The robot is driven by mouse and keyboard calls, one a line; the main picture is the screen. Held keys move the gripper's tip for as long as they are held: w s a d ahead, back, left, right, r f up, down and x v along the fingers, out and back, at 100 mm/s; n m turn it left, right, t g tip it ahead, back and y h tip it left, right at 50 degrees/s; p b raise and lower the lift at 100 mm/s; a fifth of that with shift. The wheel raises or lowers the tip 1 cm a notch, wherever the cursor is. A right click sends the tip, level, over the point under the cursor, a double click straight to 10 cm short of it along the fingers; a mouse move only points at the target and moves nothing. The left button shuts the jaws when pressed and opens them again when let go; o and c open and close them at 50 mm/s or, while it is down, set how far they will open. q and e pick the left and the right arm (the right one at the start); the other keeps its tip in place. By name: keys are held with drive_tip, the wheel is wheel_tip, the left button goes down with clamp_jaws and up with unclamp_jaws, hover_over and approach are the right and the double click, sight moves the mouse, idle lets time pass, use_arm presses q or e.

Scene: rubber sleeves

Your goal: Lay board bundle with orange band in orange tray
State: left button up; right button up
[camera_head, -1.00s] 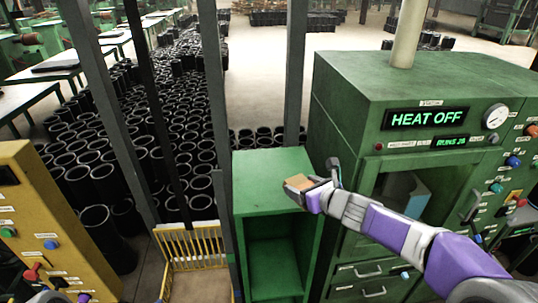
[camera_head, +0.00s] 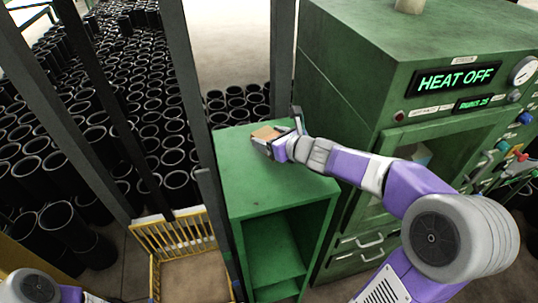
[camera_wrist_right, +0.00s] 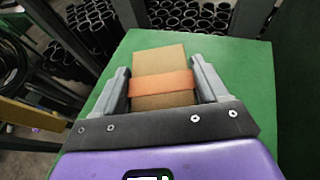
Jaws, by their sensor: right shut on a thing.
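The board bundle is a tan block with an orange band (camera_wrist_right: 160,83) around its middle. It lies between the fingers of my right gripper (camera_wrist_right: 163,85) in the right wrist view. In the head view the bundle (camera_head: 265,132) shows small at the tip of my right gripper (camera_head: 274,140), over the back part of the green cabinet's top (camera_head: 255,185). I cannot tell whether the bundle touches that top.
A green oven with a lit "HEAT OFF" display (camera_head: 455,79) stands right of the cabinet. A yellow wire-sided crate (camera_head: 176,238) is at the lower left, beside grey posts (camera_head: 205,120). Many black sleeves (camera_head: 135,130) stand on the floor behind. Most of the cabinet top is bare.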

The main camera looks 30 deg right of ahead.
drive_tip(key=shift+w+f+b, duration=0.15)
drive_tip(key=shift+f+b, duration=0.2)
drive_tip(key=shift+f, duration=0.55)
wheel_tip(320, 180, down, 2)
drive_tip(key=shift+f+b, duration=0.1)
drive_tip(key=shift+b, duration=0.65)
drive_tip(key=shift+f, duration=0.25)
drive_tip(key=shift+f+b, duration=0.2)
drive_tip(key=shift+b, duration=0.15)
drive_tip(key=o, duration=1.1)
drive_tip(key=shift+r, duration=0.15)
